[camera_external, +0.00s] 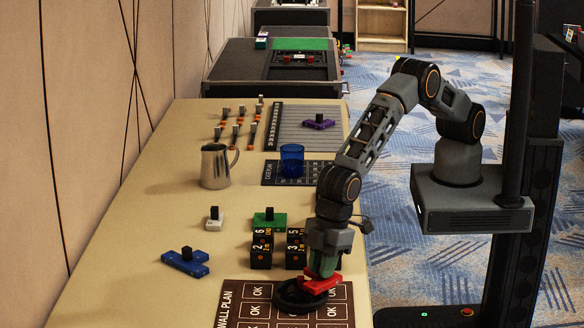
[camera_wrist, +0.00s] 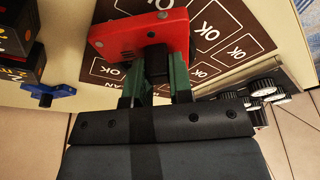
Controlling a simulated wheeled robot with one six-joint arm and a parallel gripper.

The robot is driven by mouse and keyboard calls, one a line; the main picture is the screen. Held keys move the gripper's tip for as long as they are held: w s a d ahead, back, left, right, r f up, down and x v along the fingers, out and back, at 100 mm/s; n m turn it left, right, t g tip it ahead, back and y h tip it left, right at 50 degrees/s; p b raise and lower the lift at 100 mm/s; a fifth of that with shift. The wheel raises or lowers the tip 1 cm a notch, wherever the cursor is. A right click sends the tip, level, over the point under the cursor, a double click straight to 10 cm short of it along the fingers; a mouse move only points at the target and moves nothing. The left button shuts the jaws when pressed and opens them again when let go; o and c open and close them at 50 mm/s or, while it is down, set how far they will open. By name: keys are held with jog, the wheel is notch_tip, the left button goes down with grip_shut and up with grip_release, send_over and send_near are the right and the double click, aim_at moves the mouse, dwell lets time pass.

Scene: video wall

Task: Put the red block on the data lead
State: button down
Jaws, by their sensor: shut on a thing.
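The red block (camera_external: 320,283) is a flat red piece with a dark knob. My gripper (camera_external: 322,266) points down with its green fingers shut on the block. In the wrist view, the fingers (camera_wrist: 154,82) close on the knob, and the red block (camera_wrist: 135,38) extends beyond them. A black coiled ring, which looks like the data lead (camera_external: 287,304), lies on the brown wall plan board (camera_external: 254,312). The block is over the ring's right part; I cannot tell whether they touch.
Black numbered blocks (camera_external: 261,250) stand just behind my gripper, with a green piece (camera_external: 262,221) at their back. A blue piece (camera_external: 185,262) and a white piece (camera_external: 214,219) lie to the left. A metal jug (camera_external: 215,168) and a blue cup (camera_external: 292,160) stand farther back.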

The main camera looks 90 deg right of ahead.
jog(key=shift+f, duration=0.1)
jog(key=c, duration=1)
grip_release()
jog(key=v, duration=1.2)
jog(key=shift+b, duration=0.35)
